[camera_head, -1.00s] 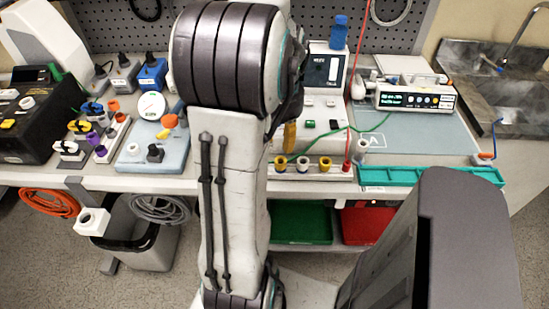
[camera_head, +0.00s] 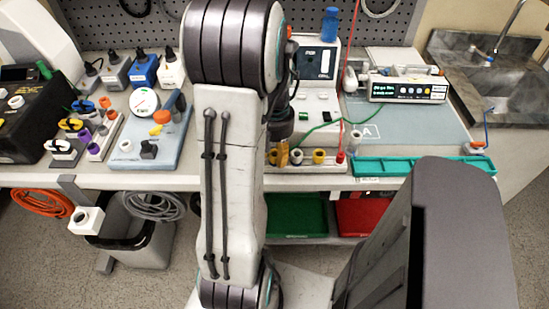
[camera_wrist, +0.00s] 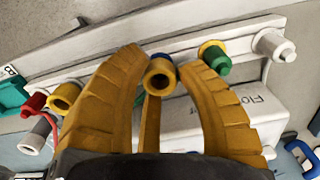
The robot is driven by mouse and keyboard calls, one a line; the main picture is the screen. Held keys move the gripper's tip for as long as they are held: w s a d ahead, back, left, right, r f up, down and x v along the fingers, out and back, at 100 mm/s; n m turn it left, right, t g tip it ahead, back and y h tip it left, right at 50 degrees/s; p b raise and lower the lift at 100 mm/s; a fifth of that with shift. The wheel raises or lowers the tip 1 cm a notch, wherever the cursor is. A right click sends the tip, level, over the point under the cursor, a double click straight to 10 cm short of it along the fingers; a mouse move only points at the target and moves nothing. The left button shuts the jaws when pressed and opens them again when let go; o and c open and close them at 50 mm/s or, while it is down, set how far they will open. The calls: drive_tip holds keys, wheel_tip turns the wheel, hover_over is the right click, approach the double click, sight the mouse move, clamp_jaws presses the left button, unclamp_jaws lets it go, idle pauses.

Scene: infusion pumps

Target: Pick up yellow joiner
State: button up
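In the wrist view a yellow joiner with a blue rear part (camera_wrist: 160,75) sits between the tips of my gripper (camera_wrist: 165,65). The yellow fingers are spread on either side of it, and a third finger part stands just below it. I cannot tell whether any finger touches it. A second yellow joiner (camera_wrist: 66,93) is to the left, outside the fingers; a yellow joiner also shows on the bench's front rack in the head view (camera_head: 319,156). My gripper's yellow finger (camera_head: 279,154) shows at the rack's left end there, partly hidden by my arm.
A red connector (camera_wrist: 35,103) is at the left of the row, a green one (camera_wrist: 215,58) and a white one (camera_wrist: 273,44) at the right. A green tray (camera_head: 425,165) lies right of the rack. Red and green cables cross behind the rack.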

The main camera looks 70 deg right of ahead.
drive_tip(key=shift+o, duration=0.3)
drive_tip(key=c, duration=0.6)
drive_tip(key=shift+r, duration=0.1)
